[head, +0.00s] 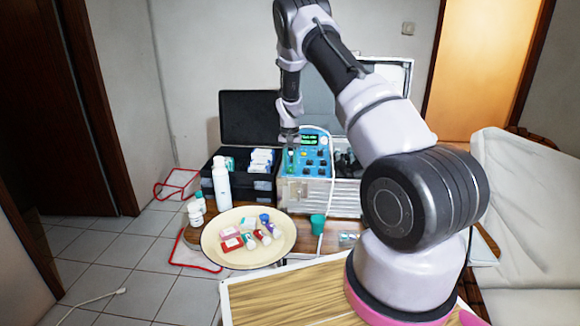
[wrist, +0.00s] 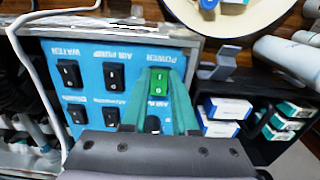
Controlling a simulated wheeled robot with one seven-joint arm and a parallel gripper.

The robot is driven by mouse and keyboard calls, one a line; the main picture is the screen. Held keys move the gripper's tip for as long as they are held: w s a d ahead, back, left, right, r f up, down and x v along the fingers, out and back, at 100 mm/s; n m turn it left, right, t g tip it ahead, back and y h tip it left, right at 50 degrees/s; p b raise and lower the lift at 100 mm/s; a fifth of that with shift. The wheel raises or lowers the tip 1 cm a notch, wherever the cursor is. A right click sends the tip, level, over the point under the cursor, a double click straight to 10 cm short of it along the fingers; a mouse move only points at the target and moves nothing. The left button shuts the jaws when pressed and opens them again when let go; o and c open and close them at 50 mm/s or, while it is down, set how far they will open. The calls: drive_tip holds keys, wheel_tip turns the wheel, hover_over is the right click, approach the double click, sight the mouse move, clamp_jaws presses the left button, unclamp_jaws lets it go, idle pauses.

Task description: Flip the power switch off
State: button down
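The power switch (wrist: 158,82) is a green rocker marked I and O on the blue control panel (wrist: 95,52), beside the "POWER" label. The panel appears upside down in the wrist view. Which side of the rocker is pressed in, I cannot tell. My gripper (wrist: 160,74) has its teal fingers apart, one on each side of the green rocker in this view. Whether they touch it is unclear. In the head view my gripper (head: 290,140) hangs in front of the left part of the panel (head: 315,160), hiding some of it.
Several black rockers (wrist: 69,74) sit close by on the panel. An open black case (head: 245,185) with boxes stands left of the dental unit. A round tray (head: 215,245) of small items and a white bottle (head: 221,183) stand in front. A pale tube (wrist: 35,75) runs past the panel.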

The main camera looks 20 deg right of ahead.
drive_tip(key=shift+w, duration=0.1)
drive_tip(key=shift+w+d+g+y, duration=0.15)
drive_tip(key=shift+g+y, duration=0.15)
drive_tip(key=shift+g, duration=0.4)
drive_tip(key=shift+w+r+g+y, duration=0.1)
drive_tip(key=shift+g+y, duration=0.2)
drive_tip(key=shift+g, duration=0.4)
drive_tip(key=c, duration=1)
unclamp_jaws()
drive_tip(key=shift+o, duration=0.2)
drive_tip(key=v, duration=1.1)
